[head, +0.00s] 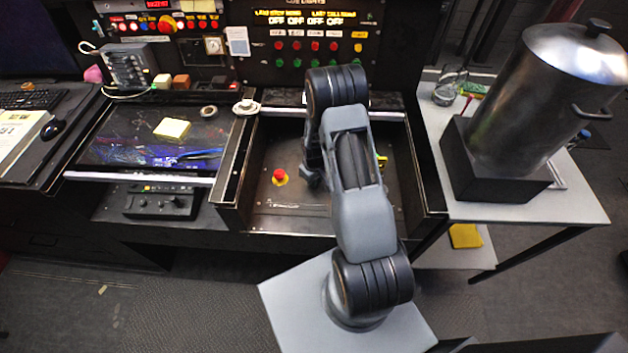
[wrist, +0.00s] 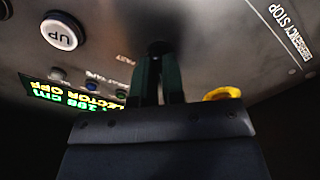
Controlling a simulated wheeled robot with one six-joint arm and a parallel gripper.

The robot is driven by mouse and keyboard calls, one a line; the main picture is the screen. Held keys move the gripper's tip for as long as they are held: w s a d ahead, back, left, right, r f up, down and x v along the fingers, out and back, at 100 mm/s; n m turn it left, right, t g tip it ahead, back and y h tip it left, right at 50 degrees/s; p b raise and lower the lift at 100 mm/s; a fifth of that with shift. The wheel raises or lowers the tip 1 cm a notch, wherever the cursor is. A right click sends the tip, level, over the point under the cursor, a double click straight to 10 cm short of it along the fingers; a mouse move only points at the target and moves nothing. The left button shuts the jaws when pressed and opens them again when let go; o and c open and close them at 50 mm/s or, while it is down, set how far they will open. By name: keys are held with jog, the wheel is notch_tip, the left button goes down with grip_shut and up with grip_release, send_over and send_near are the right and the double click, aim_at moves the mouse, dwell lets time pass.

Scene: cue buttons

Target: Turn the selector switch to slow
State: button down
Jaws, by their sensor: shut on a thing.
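In the wrist view, the selector switch (wrist: 158,46) is a small dark knob on a grey panel. My gripper (wrist: 159,70) reaches it from below in the picture, its two dark green fingers close together on the knob. The fingers hide much of it, so its pointing direction cannot be told. A "FAST" label shows just left of it; I cannot see a slow label. In the head view my gripper (head: 312,180) is low over the panel box, largely hidden by my arm.
A white UP button (wrist: 62,31) is left of the knob, with smaller buttons below it. The yellow emergency stop base (wrist: 222,93) is close to the right of my fingers; its red button (head: 280,174) shows in the head view. Box walls (head: 235,185) surround the panel.

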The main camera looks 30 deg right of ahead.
jog(key=m+b, duration=0.3)
jog(key=m, duration=0.1)
jog(key=shift+f+m, duration=0.1)
jog(key=shift+m, duration=0.2)
jog(key=shift+m+b, duration=0.95)
jog(key=shift+m, duration=0.85)
jog(key=c, duration=1.2)
grip_release()
notch_tip(320, 180, up, 14)
jog(key=shift+r, duration=0.1)
